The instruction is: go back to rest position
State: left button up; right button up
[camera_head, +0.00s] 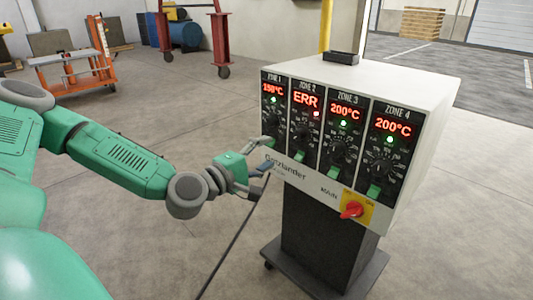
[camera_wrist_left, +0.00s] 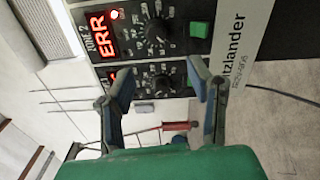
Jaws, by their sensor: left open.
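The white control box (camera_head: 400,75) has four zone panels on its front. Zone 1 shows a reading that looks like 150°C, Zone 2 (camera_head: 305,99) shows ERR, Zones 3 and 4 show 200°C. A red main knob (camera_head: 352,209) sits on a yellow plate at the lower right. My left gripper (camera_head: 265,155) is at the box's lower left corner, open and empty. In the left wrist view my left gripper (camera_wrist_left: 157,79) has its fingers apart before the Zone 1 dial; the ERR display (camera_wrist_left: 101,35) lies beyond. I cannot tell whether a fingertip touches the panel. My right gripper is not in view.
The box stands on a dark wheeled pedestal (camera_head: 318,235). A black cable (camera_head: 235,238) runs down to the floor left of it. An orange cart (camera_head: 75,60) and a red frame (camera_head: 220,35) stand far back. The floor between is clear.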

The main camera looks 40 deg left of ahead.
pick_arm(q)
jog(key=shift+a, duration=0.1)
jog(key=shift+f, duration=0.15)
jog(key=s+d+f+m+g+h, duration=0.2)
jog(key=s+d+f+m+g, duration=0.25)
jog(key=d+f, duration=0.35)
jog(key=s+d+f+m+g+h, duration=0.1)
jog(key=s+d+f+m+g, duration=0.4)
jog(key=f, duration=0.5)
jog(key=s+a+f+m+g+y, duration=0.1)
jog(key=s+f+m+g+y, duration=0.1)
jog(key=s+f+m+g, duration=0.5)
jog(key=s+a+f+m+g+y, duration=0.1)
jog(key=s+f+m+y, duration=0.3)
jog(key=s, duration=0.7)
notch_tip(320, 180, up, 14)
jog(key=n+h+p, duration=0.1)
jog(key=p, duration=1.3)
jog(key=shift+a+f+h, duration=0.15)
jog(key=shift+f+h, duration=0.1)
jog(key=shift+h, duration=0.15)
jog(key=shift+f, duration=0.1)
